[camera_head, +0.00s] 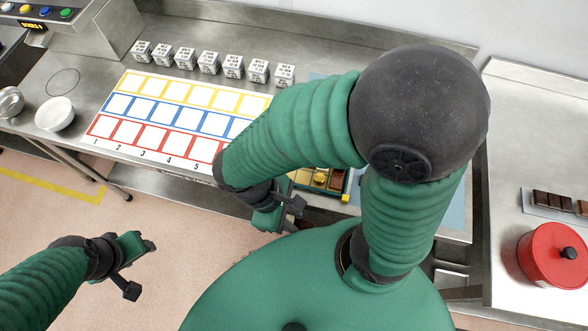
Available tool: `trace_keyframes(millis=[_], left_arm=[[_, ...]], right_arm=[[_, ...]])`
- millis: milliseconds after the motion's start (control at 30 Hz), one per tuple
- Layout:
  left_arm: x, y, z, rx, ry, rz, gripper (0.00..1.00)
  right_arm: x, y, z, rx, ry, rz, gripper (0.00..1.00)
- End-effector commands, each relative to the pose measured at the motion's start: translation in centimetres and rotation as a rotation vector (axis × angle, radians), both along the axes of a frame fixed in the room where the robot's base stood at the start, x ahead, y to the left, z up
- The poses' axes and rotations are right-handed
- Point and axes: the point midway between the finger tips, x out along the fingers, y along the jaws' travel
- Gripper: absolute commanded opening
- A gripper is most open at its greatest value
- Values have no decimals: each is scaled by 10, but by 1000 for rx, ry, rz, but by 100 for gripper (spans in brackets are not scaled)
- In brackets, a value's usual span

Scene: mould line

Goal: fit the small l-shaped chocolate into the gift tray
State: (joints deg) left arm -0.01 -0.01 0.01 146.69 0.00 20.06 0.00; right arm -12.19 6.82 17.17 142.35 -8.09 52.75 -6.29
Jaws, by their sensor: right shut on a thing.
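The gift tray (324,193) lies on the counter, mostly hidden behind my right arm. Its near edge shows, with yellow and brown pieces in it. My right gripper (284,211) is just left of and in front of the tray in the picture, pointing down. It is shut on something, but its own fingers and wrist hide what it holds. I cannot make out the small l-shaped chocolate anywhere. My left gripper (141,268) is open and empty over the floor at the lower left, apart from the counter.
A white sheet (180,141) with yellow, blue and red squares lies left of the tray. Several printed white cubes (209,62) stand behind it. A white bowl (55,114) is at the left. Dark chocolate bars (553,201) and a red pot (553,258) are on the right counter.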

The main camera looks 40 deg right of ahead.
Motion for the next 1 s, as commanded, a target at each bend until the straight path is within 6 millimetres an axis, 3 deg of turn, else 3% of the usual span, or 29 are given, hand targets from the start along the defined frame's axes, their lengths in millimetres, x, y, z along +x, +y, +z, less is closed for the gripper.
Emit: trace_keyframes(millis=[300,500,633,800,1000], left_arm=[[0,0,12,0,0,0,47],[0,0,16,0,0,0,47],[0,0,17,0,0,0,47],[0,0,17,0,0,0,47],[0,0,17,0,0,0,47]], right_arm=[[83,-56,-7,1,2,-9,0],[118,-77,-11,0,1,-7,0],[123,-81,-19,-1,3,-5,0],[123,-81,-46,-1,5,-4,0],[124,-81,-47,-1,0,-5,0]])
